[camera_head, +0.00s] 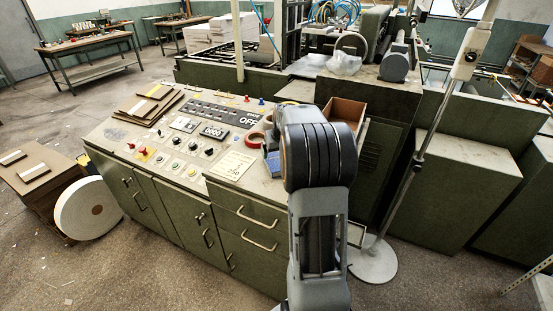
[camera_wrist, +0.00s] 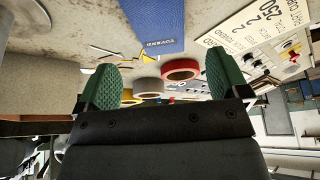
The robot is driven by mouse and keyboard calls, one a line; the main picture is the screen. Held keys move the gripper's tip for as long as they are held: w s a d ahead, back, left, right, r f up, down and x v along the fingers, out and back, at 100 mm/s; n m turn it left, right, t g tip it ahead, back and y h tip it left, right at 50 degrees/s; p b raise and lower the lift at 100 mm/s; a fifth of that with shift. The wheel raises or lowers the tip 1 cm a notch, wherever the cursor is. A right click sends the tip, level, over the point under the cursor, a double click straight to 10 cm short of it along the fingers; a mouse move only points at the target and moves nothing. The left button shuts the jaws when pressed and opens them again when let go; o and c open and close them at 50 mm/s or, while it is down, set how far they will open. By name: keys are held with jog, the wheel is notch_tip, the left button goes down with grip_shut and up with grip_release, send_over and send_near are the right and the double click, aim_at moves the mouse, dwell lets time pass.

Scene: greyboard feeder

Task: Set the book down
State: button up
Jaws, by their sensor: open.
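A blue book (camera_wrist: 152,28) with white lettering shows in the wrist view, just beyond my fingertips and apart from them. Its far end is cut off by the frame's top edge. In the head view, a part of it (camera_head: 272,163) shows on the console top beside my arm. My gripper (camera_wrist: 162,66) is open, with a green pad on each side and nothing held between the pads. In the head view my own arm hides the gripper and much of the book. I cannot tell whether the book stands or lies flat.
The console (camera_head: 113,133) has buttons and a display. A red tape roll (camera_wrist: 181,70) and a grey one (camera_wrist: 148,87) sit near the book. A paper card (camera_head: 231,164) lies left of it. An open cardboard box (camera_head: 345,112) stands behind, and a lamp pole (camera_head: 421,155) at right.

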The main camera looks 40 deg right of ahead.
jog(key=s+a+r+n, duration=0.1)
jog(key=s+a+r, duration=0.45)
jog(key=a, duration=0.45)
jog(key=s+a+f+n+y, duration=0.1)
jog(key=s+a+f+n, duration=0.1)
jog(key=s+a, duration=1.4)
jog(key=shift+s+f, duration=0.4)
jog(key=shift+f, duration=0.15)
jog(key=shift+d, duration=0.1)
